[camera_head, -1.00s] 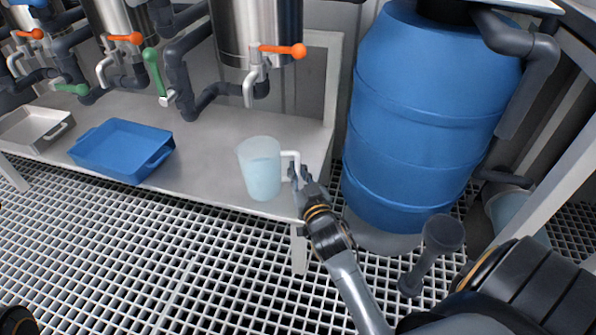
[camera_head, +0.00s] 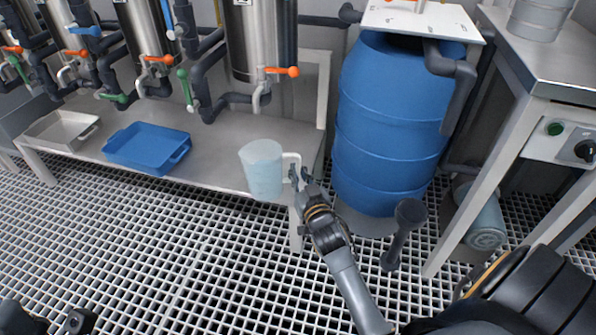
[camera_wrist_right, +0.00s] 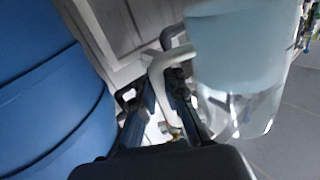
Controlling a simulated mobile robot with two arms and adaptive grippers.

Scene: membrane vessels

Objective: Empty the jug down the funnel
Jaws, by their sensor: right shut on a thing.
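A clear jug (camera_head: 262,172) with pale blue liquid in it hangs over the bench's front edge, near its right end. My right gripper (camera_head: 299,180) is shut on the jug's white handle, at the jug's right side. In the right wrist view the jug (camera_wrist_right: 245,60) fills the upper right, and the gripper's fingers (camera_wrist_right: 158,95) are at the handle. A dark grey pipe with a wider top (camera_head: 409,213) stands on the floor before the blue barrel; it may be the funnel, but I cannot tell. My left gripper (camera_head: 75,322) shows only partly at the bottom left.
The blue barrel (camera_head: 385,130) stands right of the grey bench (camera_head: 215,155). A blue tray (camera_head: 147,148) and a steel tray (camera_head: 62,130) are on the bench, below steel vessels with orange-handled taps (camera_head: 282,71). A steel table (camera_head: 545,60) is at the right. Grating covers the floor.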

